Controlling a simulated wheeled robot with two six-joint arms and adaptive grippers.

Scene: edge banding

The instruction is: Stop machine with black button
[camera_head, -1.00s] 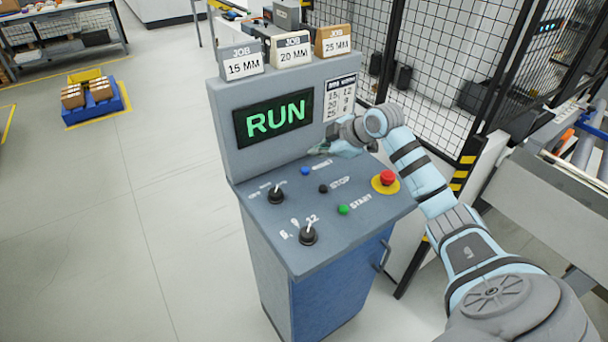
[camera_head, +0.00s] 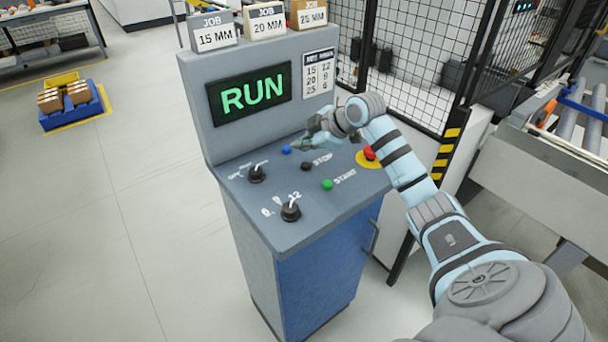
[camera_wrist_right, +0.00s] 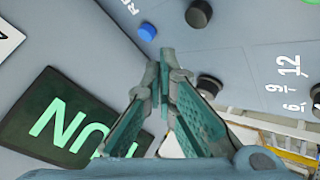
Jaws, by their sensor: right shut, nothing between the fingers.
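The black STOP button (camera_head: 306,166) is a small round button on the sloped control panel (camera_head: 225,172), between the blue button (camera_head: 287,150) and the green START button (camera_head: 327,184). In the right wrist view the black button (camera_wrist_right: 199,13) is at the top, beyond the fingertips and right of the blue button (camera_wrist_right: 147,31). My right gripper (camera_head: 299,145) is shut and empty, just above the panel close to the blue button. It also shows in the wrist view (camera_wrist_right: 165,54). Contact with the panel cannot be told. The screen (camera_head: 249,94) reads RUN. My left gripper is out of view.
Two black selector knobs (camera_head: 256,174) (camera_head: 290,211) stand at the panel's left and front. Job boxes (camera_head: 214,31) line the console top. A mesh fence (camera_head: 412,65) stands behind.

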